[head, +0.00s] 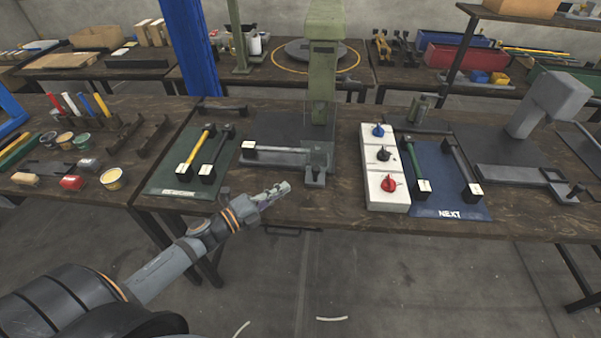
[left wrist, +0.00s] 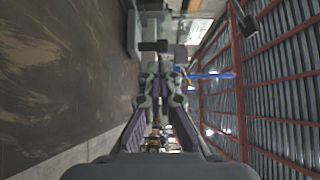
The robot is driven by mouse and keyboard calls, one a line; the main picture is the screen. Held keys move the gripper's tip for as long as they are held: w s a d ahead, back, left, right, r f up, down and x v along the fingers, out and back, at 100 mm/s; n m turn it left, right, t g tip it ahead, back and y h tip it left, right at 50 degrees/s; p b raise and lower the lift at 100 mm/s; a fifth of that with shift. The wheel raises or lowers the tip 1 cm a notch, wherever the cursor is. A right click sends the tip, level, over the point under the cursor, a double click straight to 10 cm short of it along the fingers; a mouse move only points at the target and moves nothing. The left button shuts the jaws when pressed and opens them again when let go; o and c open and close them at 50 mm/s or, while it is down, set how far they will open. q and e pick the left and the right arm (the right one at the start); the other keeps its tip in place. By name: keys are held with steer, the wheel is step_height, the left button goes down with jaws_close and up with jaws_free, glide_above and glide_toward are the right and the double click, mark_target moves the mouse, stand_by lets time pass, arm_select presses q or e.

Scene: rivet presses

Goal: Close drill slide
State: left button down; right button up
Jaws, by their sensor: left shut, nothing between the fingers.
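A green press (head: 322,70) stands on the middle workbench with a clear guard at its lower front. At its base is a grey slide-like fixture (head: 317,160) with a small upright post at its front right. I cannot tell for sure which part is the drill slide. My right gripper is not in view.
A green mat (head: 160,188) with a yellow and a dark rod lies left. A white box (head: 384,204) with blue, black and red knobs and a blue NEXT mat (head: 450,213) stand right. A dark handle (head: 291,232) sits under the bench edge. The floor in front is clear.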

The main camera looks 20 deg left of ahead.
mark_target(310, 162)
arm_select(q)
steer(key=w, duration=0.1)
steer(key=w+d+p, duration=0.1)
steer(key=shift+w+d+r, duration=0.1)
steer(key=shift+w+r, duration=0.25)
steer(key=shift+r, duration=0.05)
steer(key=p+x, duration=0.1)
steer(key=x, duration=0.2)
steer(key=shift+w+d, duration=0.1)
steer(key=shift+w+a+f, duration=0.15)
steer(key=shift+w, duration=0.45)
steer(key=shift+w+a+f, duration=0.1)
steer(key=shift+w+a, duration=0.1)
steer(key=shift+w, duration=0.45)
steer(key=shift+w+a+f, duration=0.1)
steer(key=shift+w+a, duration=0.15)
steer(key=shift+w, duration=0.3)
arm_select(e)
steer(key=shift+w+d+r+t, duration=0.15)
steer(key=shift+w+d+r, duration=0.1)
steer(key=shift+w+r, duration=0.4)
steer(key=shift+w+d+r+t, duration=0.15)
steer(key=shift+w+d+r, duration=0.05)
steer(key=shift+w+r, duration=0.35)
arm_select(q)
steer(key=shift+w, duration=0.1)
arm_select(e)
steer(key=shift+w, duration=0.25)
